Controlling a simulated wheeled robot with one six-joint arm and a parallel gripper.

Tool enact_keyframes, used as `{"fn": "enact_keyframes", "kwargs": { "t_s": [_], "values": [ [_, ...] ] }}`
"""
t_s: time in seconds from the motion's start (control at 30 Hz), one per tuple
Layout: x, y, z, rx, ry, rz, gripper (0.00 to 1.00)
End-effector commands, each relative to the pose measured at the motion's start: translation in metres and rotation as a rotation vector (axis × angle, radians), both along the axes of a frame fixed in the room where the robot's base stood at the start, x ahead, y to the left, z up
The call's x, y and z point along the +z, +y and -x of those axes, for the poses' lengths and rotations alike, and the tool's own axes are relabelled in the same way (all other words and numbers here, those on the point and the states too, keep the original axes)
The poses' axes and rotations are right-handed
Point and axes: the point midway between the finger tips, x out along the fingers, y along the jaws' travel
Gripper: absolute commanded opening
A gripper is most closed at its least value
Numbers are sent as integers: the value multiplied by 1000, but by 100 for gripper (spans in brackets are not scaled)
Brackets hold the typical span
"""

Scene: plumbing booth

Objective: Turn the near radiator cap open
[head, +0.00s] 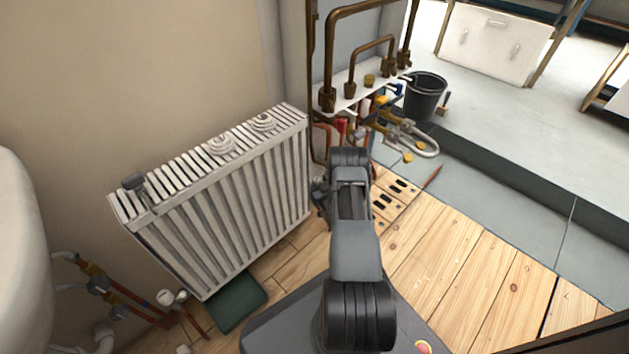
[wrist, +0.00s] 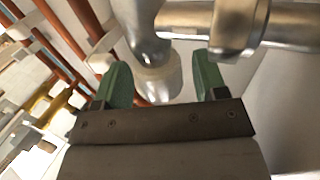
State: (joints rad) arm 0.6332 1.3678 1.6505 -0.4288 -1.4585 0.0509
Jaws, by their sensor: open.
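The white ribbed radiator (head: 235,190) stands against the wall at left in the head view. My gripper (wrist: 161,70) is open, with green fingers apart in the wrist view. A pale round cap (wrist: 160,86) shows between the fingers, under a bent metal fitting (wrist: 146,30). I cannot tell whether the fingers touch it. In the head view my gripper (head: 320,192) is by the radiator's right end, mostly hidden by my arm, and the cap there is hidden. A white round cap (head: 165,297) also shows low at the radiator's left end.
A metal pipe with a wide collar (wrist: 238,25) runs close beyond the fingers. Copper pipes (wrist: 75,28) stand at left in the wrist view. A black bucket (head: 426,95) and pipework stand behind. Wooden flooring (head: 460,265) at right is clear.

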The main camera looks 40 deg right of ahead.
Motion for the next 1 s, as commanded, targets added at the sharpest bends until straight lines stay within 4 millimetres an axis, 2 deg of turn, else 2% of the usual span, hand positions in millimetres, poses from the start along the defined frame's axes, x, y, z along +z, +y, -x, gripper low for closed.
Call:
{"fn": "enact_keyframes", "kwargs": {
  "t_s": [0.33, 0.83, 1.0],
  "values": [
    [0, -1, -1, 0, 0, 0, 66],
    [0, -2, 0, -2, 0, 0, 19],
    [0, -2, 0, 6, 0, 0, 16]
  ]
}}
